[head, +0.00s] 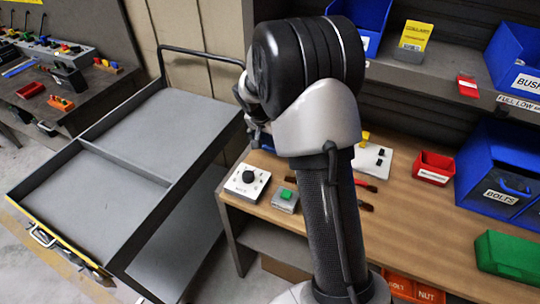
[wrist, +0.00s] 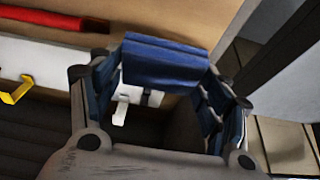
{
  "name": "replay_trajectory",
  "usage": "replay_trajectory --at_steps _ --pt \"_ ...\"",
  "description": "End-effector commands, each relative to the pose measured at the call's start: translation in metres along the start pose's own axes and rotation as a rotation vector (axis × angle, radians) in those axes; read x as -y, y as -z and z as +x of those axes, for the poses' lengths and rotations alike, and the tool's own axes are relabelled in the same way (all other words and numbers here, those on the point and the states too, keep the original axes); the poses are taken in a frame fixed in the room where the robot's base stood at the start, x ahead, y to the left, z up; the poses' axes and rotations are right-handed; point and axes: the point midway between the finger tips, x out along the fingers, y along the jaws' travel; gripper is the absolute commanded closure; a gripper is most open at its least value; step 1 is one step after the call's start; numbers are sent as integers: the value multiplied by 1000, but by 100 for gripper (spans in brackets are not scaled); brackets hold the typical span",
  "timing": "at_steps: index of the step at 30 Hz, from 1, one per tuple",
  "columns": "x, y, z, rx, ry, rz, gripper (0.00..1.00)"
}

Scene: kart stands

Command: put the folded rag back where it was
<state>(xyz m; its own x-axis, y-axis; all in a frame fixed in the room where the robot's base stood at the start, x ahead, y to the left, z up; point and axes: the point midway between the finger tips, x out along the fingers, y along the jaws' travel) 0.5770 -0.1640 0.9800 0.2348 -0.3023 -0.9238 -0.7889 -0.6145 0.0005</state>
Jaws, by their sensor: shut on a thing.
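The folded rag is a dark blue slab (wrist: 165,62) between the fingertips of my gripper (wrist: 160,72) in the wrist view. My gripper is shut on it, with one finger at each side. In the head view my arm hides most of the gripper; a bit of blue (head: 266,141) shows just left of the arm, above the back left part of the wooden bench (head: 430,215). I cannot tell whether the rag touches the bench.
A white box with a black knob (head: 247,178) and a green-button box (head: 285,200) stand near the bench's left end. A red bin (head: 433,167), blue bins (head: 495,180) and a green box (head: 510,255) are right. A grey cart (head: 130,135) stands left.

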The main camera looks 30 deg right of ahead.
Motion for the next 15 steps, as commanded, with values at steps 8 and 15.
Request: replay_trajectory --at_steps 8,15 --pt "0 -9 22 0 -1 0 56" --pt "0 -22 54 0 -1 -1 56"
